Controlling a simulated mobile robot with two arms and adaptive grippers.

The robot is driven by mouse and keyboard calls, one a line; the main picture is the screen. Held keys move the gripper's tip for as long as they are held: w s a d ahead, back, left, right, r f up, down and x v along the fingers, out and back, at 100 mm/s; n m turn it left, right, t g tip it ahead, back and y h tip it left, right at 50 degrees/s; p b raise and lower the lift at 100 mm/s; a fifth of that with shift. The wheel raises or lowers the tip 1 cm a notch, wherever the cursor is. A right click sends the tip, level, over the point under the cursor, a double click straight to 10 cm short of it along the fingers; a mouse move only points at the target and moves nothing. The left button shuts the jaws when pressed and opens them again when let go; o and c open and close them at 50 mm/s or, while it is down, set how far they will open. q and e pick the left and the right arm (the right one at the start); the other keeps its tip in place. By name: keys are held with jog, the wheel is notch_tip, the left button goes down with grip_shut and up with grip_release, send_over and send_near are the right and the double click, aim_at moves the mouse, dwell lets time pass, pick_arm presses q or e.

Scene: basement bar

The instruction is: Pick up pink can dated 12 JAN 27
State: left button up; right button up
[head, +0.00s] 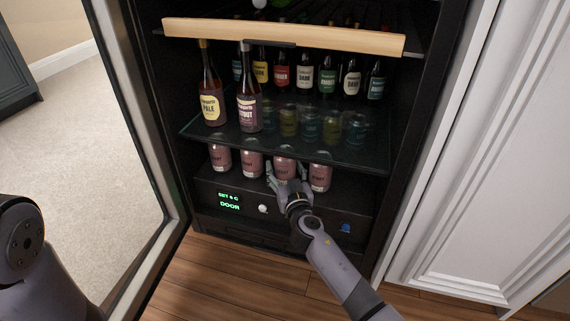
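Several pink cans stand upright in a row on the bottom level of the open fridge: a far left can (220,158), a second can (251,164), a third can (285,167) and a far right can (320,177). Their date marks are too small to read, so I cannot tell which says 12 JAN 27. My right gripper (286,184) is at the third can, with its fingers around the can's lower part. I cannot tell whether they press on it. My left gripper is out of view; only part of that arm shows at the lower left.
A glass shelf (190,130) above the cans holds bottles and jars. Two tall bottles stand at its front left. A wooden-fronted shelf (290,35) is higher up. The open door (150,190) bounds the left, a white cabinet (490,190) the right. A control panel (229,202) is below.

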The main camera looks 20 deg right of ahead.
jog(key=c, duration=1.2)
jog(key=shift+r, duration=0.1)
